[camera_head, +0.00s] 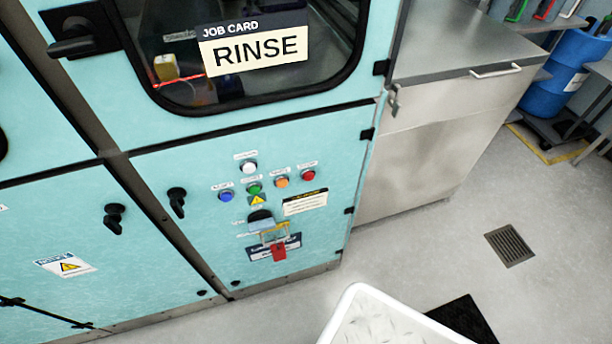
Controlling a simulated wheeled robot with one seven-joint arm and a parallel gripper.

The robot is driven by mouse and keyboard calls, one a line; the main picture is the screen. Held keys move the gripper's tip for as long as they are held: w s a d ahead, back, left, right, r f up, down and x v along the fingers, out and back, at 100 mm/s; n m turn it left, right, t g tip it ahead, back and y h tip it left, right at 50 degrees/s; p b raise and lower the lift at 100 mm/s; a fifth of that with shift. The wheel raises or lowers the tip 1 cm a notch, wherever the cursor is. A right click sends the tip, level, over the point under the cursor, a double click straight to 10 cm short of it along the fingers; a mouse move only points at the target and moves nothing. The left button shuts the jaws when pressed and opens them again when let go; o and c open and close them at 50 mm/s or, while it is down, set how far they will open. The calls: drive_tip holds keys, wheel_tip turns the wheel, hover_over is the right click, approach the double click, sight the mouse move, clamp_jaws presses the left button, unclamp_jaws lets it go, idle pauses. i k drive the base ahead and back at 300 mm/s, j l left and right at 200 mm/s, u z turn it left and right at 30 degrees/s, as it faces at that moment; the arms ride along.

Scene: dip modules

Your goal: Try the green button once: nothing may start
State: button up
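The green button (254,188) sits on the teal cabinet's lower panel (330,165). A blue button (226,196) is to its left, and an orange button (281,182) and a red button (308,175) are to its right. A white button or lamp (249,168) is above it. A yellow warning triangle (258,200) is just below it. Lower down, a padlock-like fitting with a red tag (279,251) hangs over a dark label. The small labels are too small to read. My gripper is not in view.
A window above carries a job card (254,50) reading RINSE. Black handles (177,202) stick out left of the buttons. A steel cabinet (420,150) stands to the right. A white tray-like thing (385,322) is at the bottom. Grey floor (430,250) with a drain (510,246) is open at right.

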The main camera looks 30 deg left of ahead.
sight(255, 189)
drive_tip(key=u, duration=1.7)
